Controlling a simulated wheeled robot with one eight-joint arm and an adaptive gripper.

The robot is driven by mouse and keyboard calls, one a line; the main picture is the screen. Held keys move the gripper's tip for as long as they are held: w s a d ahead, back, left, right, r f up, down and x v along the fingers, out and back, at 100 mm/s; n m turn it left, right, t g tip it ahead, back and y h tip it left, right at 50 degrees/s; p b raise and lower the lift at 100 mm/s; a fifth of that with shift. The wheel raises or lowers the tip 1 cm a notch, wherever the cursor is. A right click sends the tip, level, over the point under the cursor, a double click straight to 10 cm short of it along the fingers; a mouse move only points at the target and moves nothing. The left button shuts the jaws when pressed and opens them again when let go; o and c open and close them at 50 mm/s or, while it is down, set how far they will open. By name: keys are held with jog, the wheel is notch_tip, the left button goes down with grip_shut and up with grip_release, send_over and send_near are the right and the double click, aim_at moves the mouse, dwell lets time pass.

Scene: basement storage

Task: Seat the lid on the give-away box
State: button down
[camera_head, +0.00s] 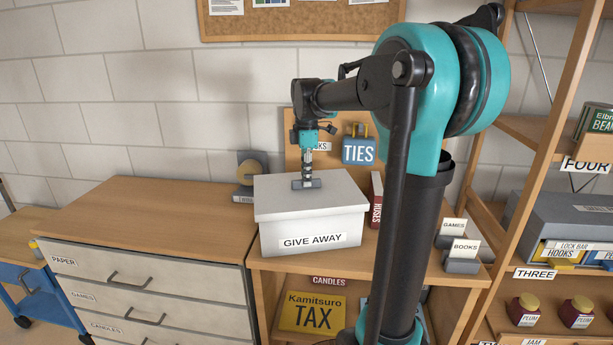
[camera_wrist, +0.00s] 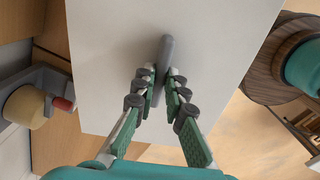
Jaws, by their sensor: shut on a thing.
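The give-away box (camera_head: 272,237) is a pale grey-white box labelled "GIVE AWAY" on the wooden shelf unit's top. The matching lid (camera_head: 278,194) lies over the box's top, roughly lined up with it; I cannot tell whether a thin gap remains under its rim. My gripper (camera_head: 307,178) points straight down at the lid's middle and is shut on the grey bar handle. In the wrist view, both fingers (camera_wrist: 160,76) pinch the lid handle (camera_wrist: 164,52) from either side, above the white lid (camera_wrist: 215,35). The lid hides the box's inside.
Card holders (camera_head: 462,262) sit further right.

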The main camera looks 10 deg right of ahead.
jog(key=c, duration=1.5)
grip_release()
jog(key=shift+r, duration=0.1)
jog(key=shift+r, duration=3.45)
